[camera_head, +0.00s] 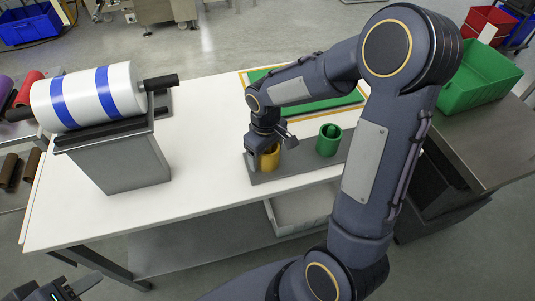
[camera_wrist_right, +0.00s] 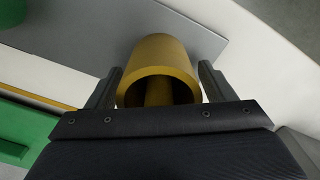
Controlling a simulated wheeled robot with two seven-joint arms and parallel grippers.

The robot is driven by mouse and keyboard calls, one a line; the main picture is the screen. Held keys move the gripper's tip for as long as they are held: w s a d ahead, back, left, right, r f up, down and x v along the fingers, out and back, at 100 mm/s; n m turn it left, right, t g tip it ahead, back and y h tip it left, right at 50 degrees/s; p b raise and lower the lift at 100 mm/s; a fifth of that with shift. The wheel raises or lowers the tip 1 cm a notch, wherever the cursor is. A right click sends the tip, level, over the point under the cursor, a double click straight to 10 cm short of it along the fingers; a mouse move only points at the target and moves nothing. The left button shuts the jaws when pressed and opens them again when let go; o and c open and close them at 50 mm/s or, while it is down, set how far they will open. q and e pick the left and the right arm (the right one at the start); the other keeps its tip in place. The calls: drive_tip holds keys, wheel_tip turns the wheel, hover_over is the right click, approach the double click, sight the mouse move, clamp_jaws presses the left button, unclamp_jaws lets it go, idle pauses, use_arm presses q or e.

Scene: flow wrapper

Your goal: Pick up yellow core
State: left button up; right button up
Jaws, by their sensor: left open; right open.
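The yellow core (camera_head: 269,158) is a short hollow tube standing upright on a grey plate (camera_head: 300,170) on the white table. In the right wrist view the yellow core (camera_wrist_right: 160,72) sits between the two fingers of my right gripper (camera_wrist_right: 158,88). The fingers stand on either side of it with small gaps, so the gripper is open around it. In the head view my right gripper (camera_head: 266,143) is over the core and partly hides it. My left gripper (camera_head: 62,292) is at the bottom left corner, open and empty, away from the core.
A green core (camera_head: 329,140) stands on the same plate, to the right. A white roll with blue bands (camera_head: 90,95) rests on a grey stand at the left of the table (camera_head: 205,200). A green mat (camera_head: 330,104) lies behind. A green bin (camera_head: 480,80) stands at the right.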

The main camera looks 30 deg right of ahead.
drive_tip(key=c, duration=1.1)
drive_tip(key=shift+o, duration=0.2)
drive_tip(key=shift+r, duration=0.1)
